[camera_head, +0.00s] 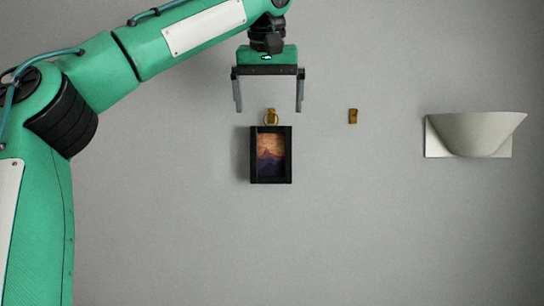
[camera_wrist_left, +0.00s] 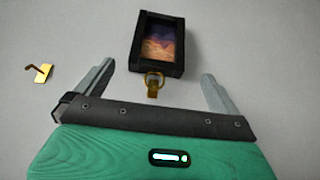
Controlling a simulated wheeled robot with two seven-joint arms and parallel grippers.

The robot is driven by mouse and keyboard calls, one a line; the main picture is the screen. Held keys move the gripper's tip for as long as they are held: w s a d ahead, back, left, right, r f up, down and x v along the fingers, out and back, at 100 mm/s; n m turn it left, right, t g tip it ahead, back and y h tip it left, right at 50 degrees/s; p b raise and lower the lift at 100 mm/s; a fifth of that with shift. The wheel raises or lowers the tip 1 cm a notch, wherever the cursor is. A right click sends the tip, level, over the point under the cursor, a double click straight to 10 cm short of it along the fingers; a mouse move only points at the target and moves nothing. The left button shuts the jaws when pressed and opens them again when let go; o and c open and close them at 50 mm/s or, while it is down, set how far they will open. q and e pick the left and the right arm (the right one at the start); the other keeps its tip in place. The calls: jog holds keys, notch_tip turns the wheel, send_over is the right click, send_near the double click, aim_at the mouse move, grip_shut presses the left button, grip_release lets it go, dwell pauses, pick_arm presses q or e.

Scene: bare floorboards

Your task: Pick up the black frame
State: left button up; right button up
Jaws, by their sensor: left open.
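The black frame (camera_head: 270,180) holds a picture of a mountain under an orange sky and is on the grey wall in the head view. A brass ring at its top hangs at a small gold hook (camera_head: 271,115). My left gripper (camera_head: 269,108) is open and empty, with its two fingers spread just above the frame, either side of the hook's line. In the left wrist view the black frame (camera_wrist_left: 178,73) lies ahead, beyond the open fingers, its ring and hook (camera_wrist_left: 153,83) nearest me. My right gripper is not in view.
A second small gold hook (camera_head: 353,116) is bare on the wall to the right of the frame; it also shows in the left wrist view (camera_wrist_left: 42,73). A pale wall lamp or sconce (camera_head: 476,133) juts out further right. The wall below the frame is clear.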

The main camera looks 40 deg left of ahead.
aim_at(271, 130)
pick_arm(q)
jog(key=w+a+f, duration=0.2)
jog(key=f, duration=0.1)
jog(key=shift+w+a+p, duration=0.1)
jog(key=shift+a+p, duration=0.05)
jog(key=shift+p, duration=0.15)
jog(key=shift+w+a+f+p, duration=0.15)
jog(key=shift+w+f+p, duration=0.45)
jog(key=shift+p, duration=0.4)
jog(key=p+x, duration=0.1)
jog(key=x, duration=0.2)
jog(key=shift+w+a+f, duration=0.1)
jog(key=shift+a+f, duration=0.1)
jog(key=shift+d, duration=0.15)
jog(key=shift+c, duration=0.2)
jog(key=shift+d+r, duration=0.1)
jog(key=c, duration=0.9)
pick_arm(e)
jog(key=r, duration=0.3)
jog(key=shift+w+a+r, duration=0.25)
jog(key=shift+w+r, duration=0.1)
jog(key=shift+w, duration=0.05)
pick_arm(q)
jog(key=shift+r, duration=0.1)
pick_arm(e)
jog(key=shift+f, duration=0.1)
